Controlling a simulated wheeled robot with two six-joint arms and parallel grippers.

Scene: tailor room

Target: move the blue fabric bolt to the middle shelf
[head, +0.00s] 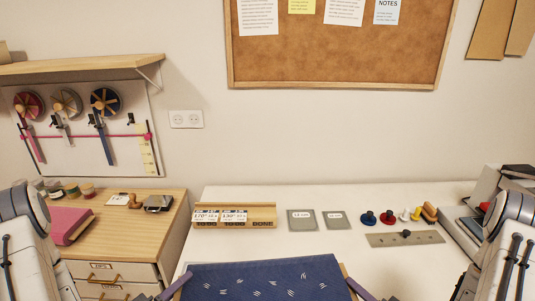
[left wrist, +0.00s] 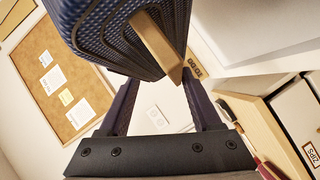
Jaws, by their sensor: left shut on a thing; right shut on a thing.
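The blue fabric bolt (head: 262,282), dark blue with small white stitch marks, lies across the bottom middle of the head view, its lower part cut off. My left gripper (head: 180,281) is at its left end and my right gripper (head: 352,283) at its right end. In the left wrist view the bolt (left wrist: 110,35) shows its rolled end, and my left gripper (left wrist: 158,75) is shut on the flat wooden core (left wrist: 155,45). The right gripper's grip is mostly cut off by the frame's lower edge. No middle shelf can be identified in these views.
Behind the bolt is a white table (head: 300,193) with a wooden card holder (head: 262,212), grey cards, coloured spools and a metal strip (head: 405,240). A wooden drawer cabinet (head: 150,225) stands left. A wall shelf (head: 80,64) hangs above it. A machine (head: 465,215) stands right.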

